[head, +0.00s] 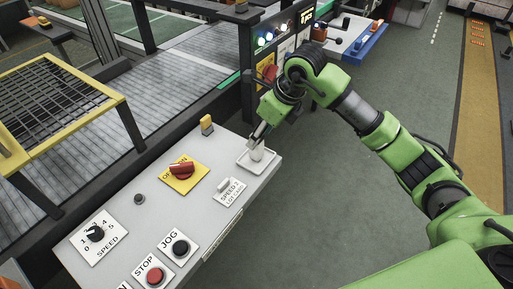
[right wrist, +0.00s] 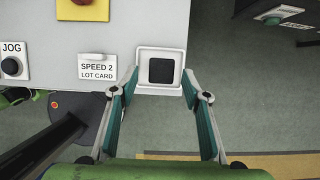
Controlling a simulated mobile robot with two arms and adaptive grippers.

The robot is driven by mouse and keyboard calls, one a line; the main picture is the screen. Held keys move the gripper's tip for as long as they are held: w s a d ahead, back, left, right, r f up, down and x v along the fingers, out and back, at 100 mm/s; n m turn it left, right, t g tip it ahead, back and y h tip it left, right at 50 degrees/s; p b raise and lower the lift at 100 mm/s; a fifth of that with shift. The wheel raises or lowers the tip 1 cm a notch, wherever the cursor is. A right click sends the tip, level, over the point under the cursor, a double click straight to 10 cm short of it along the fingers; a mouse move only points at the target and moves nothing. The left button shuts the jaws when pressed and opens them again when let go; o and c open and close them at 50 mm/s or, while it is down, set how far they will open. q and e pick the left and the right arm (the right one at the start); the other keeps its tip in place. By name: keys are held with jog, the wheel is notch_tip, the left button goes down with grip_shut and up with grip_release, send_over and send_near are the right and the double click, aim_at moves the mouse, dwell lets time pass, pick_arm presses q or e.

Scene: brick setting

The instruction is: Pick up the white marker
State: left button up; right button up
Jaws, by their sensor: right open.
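A small white upright piece (head: 257,153), which could be the white marker, shows in the head view in a shallow white square tray (head: 244,162) at the console's right edge. In the right wrist view the tray (right wrist: 144,53) frames a dark square (right wrist: 161,70); I cannot tell if this is the top of that piece or the tray's floor. My right gripper (head: 257,141) is over the tray, pointing down, partly covering the piece. In the right wrist view its fingers (right wrist: 160,92) are spread with nothing held between them. My left gripper is not in view.
The grey console (head: 140,218) carries a red knob (head: 181,169) on a yellow plate, a Speed 2 lot card (head: 230,192), a Jog button (head: 180,248) and a Stop button (head: 155,276). A dark indicator panel (head: 262,45) stands behind. Open floor (head: 330,200) lies to the right.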

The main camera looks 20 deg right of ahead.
aim_at(257, 148)
jog(key=shift+s+d+p+x, duration=0.15)
jog(key=shift+p+x, duration=0.2)
jog(key=shift+x, duration=1.2)
jog(key=shift+s+d+p+x, duration=0.15)
jog(key=shift+p+x, duration=0.2)
jog(key=shift+x, duration=1.25)
jog(key=shift+w+f, duration=0.1)
jog(key=c, duration=1.2)
